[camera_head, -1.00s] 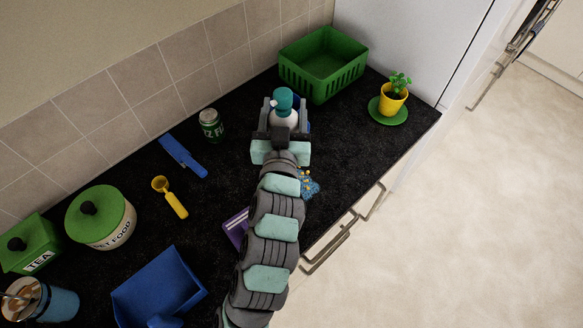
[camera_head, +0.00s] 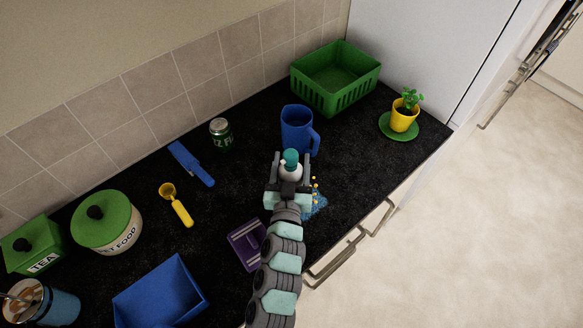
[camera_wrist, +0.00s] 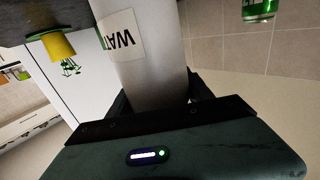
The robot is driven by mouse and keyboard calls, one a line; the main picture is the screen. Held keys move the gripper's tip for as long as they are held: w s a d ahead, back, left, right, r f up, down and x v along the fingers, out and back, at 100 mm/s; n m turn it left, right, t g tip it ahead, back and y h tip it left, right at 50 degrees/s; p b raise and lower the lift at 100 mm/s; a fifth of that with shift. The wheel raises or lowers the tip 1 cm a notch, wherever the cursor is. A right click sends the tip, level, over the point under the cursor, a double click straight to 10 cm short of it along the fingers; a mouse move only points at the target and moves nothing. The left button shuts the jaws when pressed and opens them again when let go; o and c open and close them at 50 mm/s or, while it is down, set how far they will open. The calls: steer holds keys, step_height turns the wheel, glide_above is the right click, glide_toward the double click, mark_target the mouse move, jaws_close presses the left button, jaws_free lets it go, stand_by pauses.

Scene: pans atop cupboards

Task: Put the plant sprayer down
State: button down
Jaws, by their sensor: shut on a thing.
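The plant sprayer (camera_head: 291,165) has a white body and a teal head. My gripper (camera_head: 289,183) is shut on it, over the dark counter in front of the blue jug. In the wrist view the sprayer's white body (camera_wrist: 150,45) with part of a label reading "WAT" stands between my fingers. The sprayer's base is hidden in the head view by my gripper, so I cannot tell whether it touches the counter.
The blue jug (camera_head: 297,130) stands just behind the sprayer. A blue cloth with yellow bits (camera_head: 315,204) lies right of my gripper. A green basket (camera_head: 335,78), a potted plant (camera_head: 404,115) and a green can (camera_head: 221,134) stand farther off. Bare counter (camera_head: 245,178) lies to the left.

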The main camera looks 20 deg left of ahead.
steer(key=shift+f, duration=1.65)
steer(key=shift+f, duration=0.15)
steer(key=shift+c, duration=2.1)
jaws_free()
